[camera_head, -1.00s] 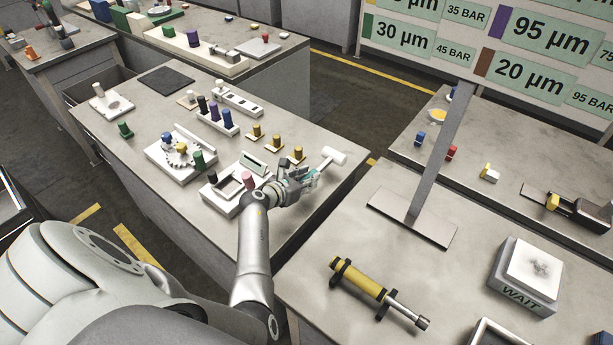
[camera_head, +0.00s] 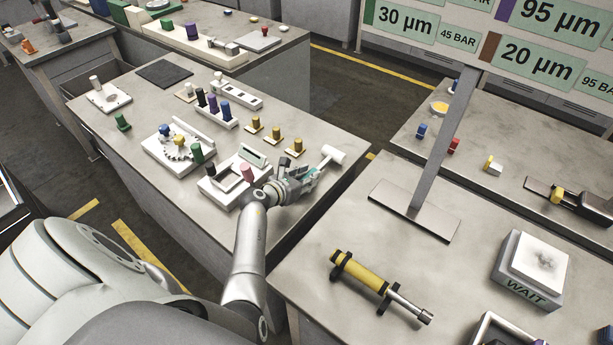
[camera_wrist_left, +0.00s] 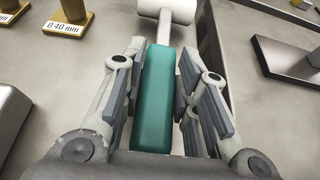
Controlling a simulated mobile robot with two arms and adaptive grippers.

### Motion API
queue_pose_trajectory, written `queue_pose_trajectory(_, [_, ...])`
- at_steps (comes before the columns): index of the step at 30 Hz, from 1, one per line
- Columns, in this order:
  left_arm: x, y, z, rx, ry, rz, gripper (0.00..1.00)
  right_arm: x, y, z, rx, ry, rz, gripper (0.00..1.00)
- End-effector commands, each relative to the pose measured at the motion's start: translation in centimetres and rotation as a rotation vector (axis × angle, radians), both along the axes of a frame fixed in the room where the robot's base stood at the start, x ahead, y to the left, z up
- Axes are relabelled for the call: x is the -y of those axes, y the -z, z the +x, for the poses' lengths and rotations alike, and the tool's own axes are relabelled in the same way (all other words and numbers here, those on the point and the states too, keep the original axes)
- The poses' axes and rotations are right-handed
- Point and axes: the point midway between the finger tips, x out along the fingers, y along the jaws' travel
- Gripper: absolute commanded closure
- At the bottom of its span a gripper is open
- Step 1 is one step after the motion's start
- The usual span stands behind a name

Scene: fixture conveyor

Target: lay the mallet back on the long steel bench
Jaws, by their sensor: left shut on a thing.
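The mallet has a white head (camera_head: 333,154) and a teal handle, which shows in the left wrist view (camera_wrist_left: 154,105). My left gripper (camera_head: 308,177) is shut on the teal handle, with a finger on each side of it. The mallet head points away from the gripper, near the right end of the long steel bench (camera_head: 270,98). I cannot tell whether the mallet touches the bench top. My right gripper is not in view.
Small brass-coloured posts (camera_head: 276,136) stand on the bench left of the mallet. A white frame fixture (camera_head: 232,183) is beside my left wrist. A second table with a yellow cylinder (camera_head: 362,275) and a sign post (camera_head: 432,160) is at the right.

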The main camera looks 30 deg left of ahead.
Motion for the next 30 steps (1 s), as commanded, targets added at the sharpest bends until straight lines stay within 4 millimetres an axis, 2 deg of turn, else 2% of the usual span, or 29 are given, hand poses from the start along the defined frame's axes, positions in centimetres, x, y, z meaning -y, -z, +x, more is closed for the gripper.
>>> queue_pose_trajectory(13, [0.0, -0.1, 0.1, 0.002, -0.001, 0.001, 1.0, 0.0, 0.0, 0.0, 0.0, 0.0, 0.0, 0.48])
queue_pose_trajectory(30, [0.0, 1.3, 0.0, 0.001, 0.001, 0.002, 1.0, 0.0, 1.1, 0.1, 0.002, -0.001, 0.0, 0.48])
